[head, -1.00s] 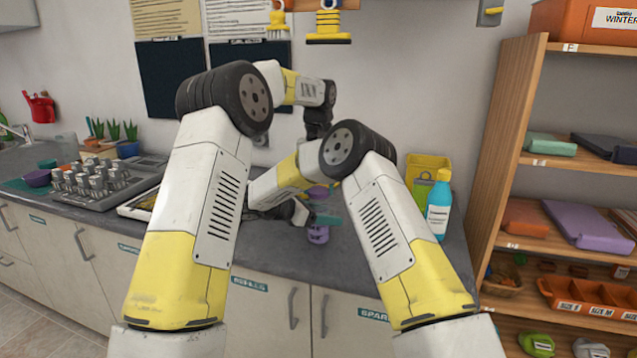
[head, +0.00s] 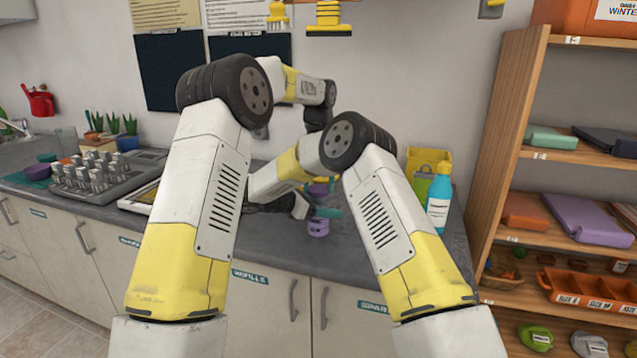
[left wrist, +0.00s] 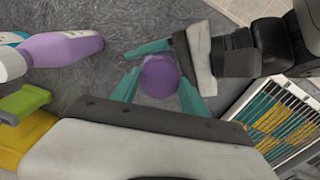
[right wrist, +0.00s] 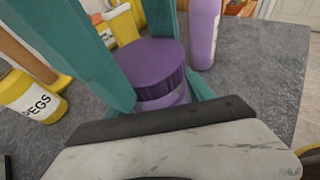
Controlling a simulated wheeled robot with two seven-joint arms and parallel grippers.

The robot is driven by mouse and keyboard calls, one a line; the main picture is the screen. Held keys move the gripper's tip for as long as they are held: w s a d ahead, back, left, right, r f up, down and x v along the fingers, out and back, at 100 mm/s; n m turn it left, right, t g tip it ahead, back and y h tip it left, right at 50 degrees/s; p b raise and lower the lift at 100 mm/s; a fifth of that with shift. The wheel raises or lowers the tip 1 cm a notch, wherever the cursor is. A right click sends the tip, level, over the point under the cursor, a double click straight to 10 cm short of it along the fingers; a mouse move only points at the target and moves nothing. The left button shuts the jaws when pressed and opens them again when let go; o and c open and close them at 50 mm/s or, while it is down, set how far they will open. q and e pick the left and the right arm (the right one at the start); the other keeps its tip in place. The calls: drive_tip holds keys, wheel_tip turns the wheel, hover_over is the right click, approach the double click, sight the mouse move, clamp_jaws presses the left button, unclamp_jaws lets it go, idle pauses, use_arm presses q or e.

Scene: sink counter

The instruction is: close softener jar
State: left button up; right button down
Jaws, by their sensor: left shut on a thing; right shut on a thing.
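The light purple softener jar (head: 318,229) stands upright on the counter in the head view. It shows partly in the right wrist view (right wrist: 166,98) under the dark purple lid (right wrist: 153,66). My right gripper (right wrist: 160,98) is shut around the jar's upper part. The lid also shows in the head view (head: 318,189) above the jar and in the left wrist view (left wrist: 159,76) between teal fingers. My left gripper (left wrist: 157,92) is shut on the lid from above. Lid and jar roughly line up; whether they touch is hidden. My arms cover much of this in the head view.
A purple bottle (right wrist: 204,32) stands just beyond the jar. A blue bottle (head: 439,200) and a yellow box (head: 427,160) stand at the counter's right end. A yellow PEGS container (right wrist: 34,93) is also near. A tray (left wrist: 285,118) lies beside my grippers. Shelves (head: 497,150) rise at right.

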use_arm(q)
drive_tip(key=shift+f, duration=0.4)
